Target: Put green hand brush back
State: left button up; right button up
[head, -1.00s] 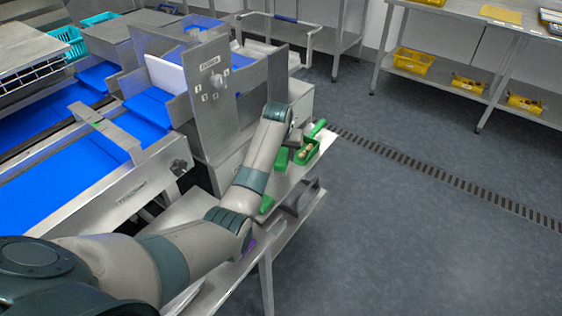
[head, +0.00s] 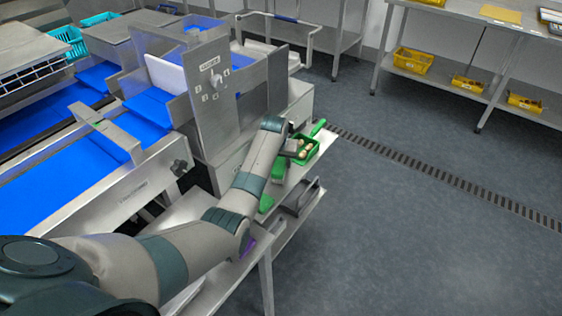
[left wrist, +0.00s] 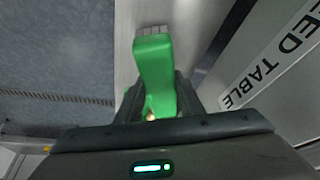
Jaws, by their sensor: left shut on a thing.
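The green hand brush (left wrist: 154,72) is between the fingers of my left gripper (left wrist: 158,108) in the left wrist view, with a pale bristle-like edge at its far end. My left gripper is shut on it. In the head view the left gripper (head: 290,150) is small and partly hidden by my own wrist, over the narrow steel side table (head: 225,267). A green piece (head: 278,168), apparently the brush, shows just below it. I cannot tell whether the brush touches the table. My right gripper is in neither view.
A green tray (head: 313,152) with several small pale items stands close to the gripper's right. Another green item (head: 266,203) lies nearer on the side table. The steel machine (head: 213,90) with blue belts stands to the left. Open floor (head: 420,220) is to the right.

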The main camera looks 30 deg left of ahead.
pick_arm(q)
jog(key=shift+f, duration=0.5)
jog(key=o, duration=1)
jog(key=shift+r, duration=0.7)
jog(key=v, duration=1.1)
jog(key=shift+s+r+p, duration=0.2)
jog(key=shift+r+p, duration=0.1)
jog(key=shift+r, duration=0.05)
